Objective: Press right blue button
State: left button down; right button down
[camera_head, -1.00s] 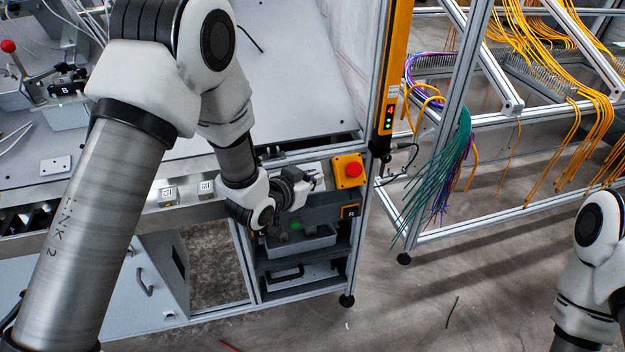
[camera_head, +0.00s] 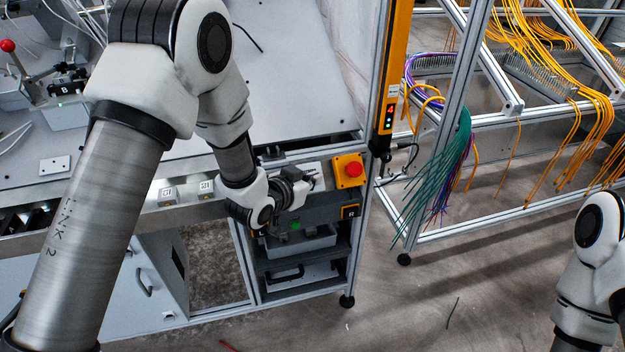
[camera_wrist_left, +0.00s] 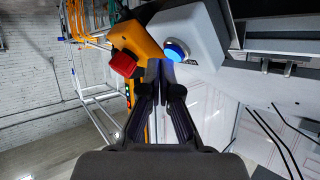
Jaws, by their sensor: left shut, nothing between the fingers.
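A round blue button (camera_wrist_left: 176,50) sits on a white box (camera_wrist_left: 192,32) in the left wrist view. My left gripper (camera_wrist_left: 160,66) is shut and empty, and its fingertips appear close to the button's lower left edge. I cannot tell whether they touch it. In the head view my left gripper (camera_head: 312,180) is at the front rail of the workbench, just left of the yellow box, and the blue button cannot be made out there. My right arm shows at the lower right, but its gripper is out of view.
A red emergency button (camera_head: 353,170) on a yellow box (camera_head: 342,182) is close to the right of my left gripper. It also shows in the left wrist view (camera_wrist_left: 123,65). A yellow light-curtain post (camera_head: 393,70) rises behind. The floor (camera_head: 430,300) to the right is mostly clear.

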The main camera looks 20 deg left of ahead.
pick_arm(q)
jog(key=shift+w+a+f, duration=0.15)
jog(key=shift+w+f, duration=0.1)
jog(key=shift+f, duration=0.1)
dwell(0.3)
jog(key=shift+s+r, duration=0.1)
jog(key=shift+r, duration=0.05)
jog(key=shift+s+d+r, duration=0.35)
jog(key=shift+s+r, duration=0.05)
jog(key=shift+r, duration=0.1)
jog(key=s+d+r+p, duration=0.2)
jog(key=s+r+p, duration=0.1)
jog(key=shift+r, duration=0.25)
dwell(0.5)
jog(key=shift+f, duration=0.1)
dwell(0.5)
